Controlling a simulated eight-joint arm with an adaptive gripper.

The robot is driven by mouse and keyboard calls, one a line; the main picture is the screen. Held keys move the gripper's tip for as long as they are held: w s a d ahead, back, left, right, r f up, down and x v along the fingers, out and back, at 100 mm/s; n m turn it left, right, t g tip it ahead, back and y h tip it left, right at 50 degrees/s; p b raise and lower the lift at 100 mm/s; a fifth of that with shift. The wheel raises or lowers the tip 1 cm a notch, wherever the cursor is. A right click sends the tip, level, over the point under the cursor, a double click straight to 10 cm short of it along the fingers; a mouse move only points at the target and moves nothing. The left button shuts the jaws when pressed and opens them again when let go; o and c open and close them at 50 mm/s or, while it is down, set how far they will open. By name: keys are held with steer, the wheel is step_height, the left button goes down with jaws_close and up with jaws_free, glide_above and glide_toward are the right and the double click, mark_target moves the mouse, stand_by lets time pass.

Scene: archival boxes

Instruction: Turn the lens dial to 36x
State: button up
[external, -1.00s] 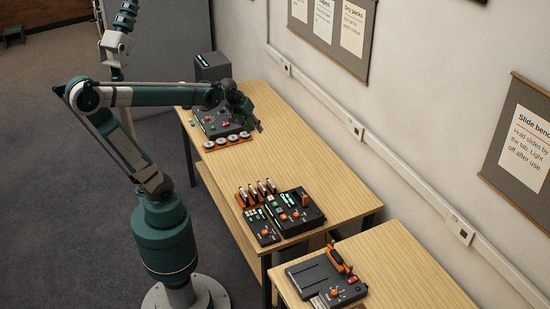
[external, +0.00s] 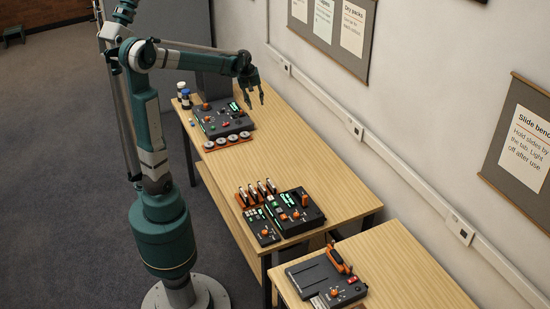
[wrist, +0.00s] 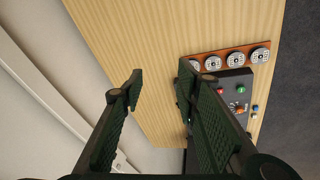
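My gripper (external: 255,98) is raised above the far end of the long table, and its fingers are apart. A dark control unit (external: 226,122) stands below, with an orange knob (external: 206,106), small colored buttons and green displays. It also shows at right in the wrist view (wrist: 238,82), partly hidden by a finger. Nearer units (external: 306,219) (external: 262,238) also carry orange knobs. I cannot tell which knob is the lens dial, and no scale marking is readable.
An orange strip with round discs (external: 228,143) edges the far unit. Small bottles (external: 185,95) and a tall dark box (external: 214,88) stand by it. Another unit (external: 310,273) sits on the near table. The wall (external: 330,110) runs along the right.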

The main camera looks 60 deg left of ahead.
steer(key=w+a+f+n+g+p, duration=0.1)
steer(key=w+a+f+n+p, duration=0.15)
steer(key=a, duration=0.85)
steer(key=n+g+h+p, duration=0.2)
steer(key=n+p, duration=0.2)
steer(key=n, duration=0.6)
glide_toward(222, 110)
steer(key=shift+w+d+f, duration=0.1)
steer(key=shift+w+f, duration=0.1)
steer(key=shift+s+f, duration=0.15)
steer(key=shift+f, duration=0.05)
steer(key=shift+f, duration=0.1)
steer(key=shift+f+b, duration=0.4)
steer(key=shift+f, duration=3.35)
steer(key=shift+c, duration=0.3)
steer(key=c, duration=0.8)
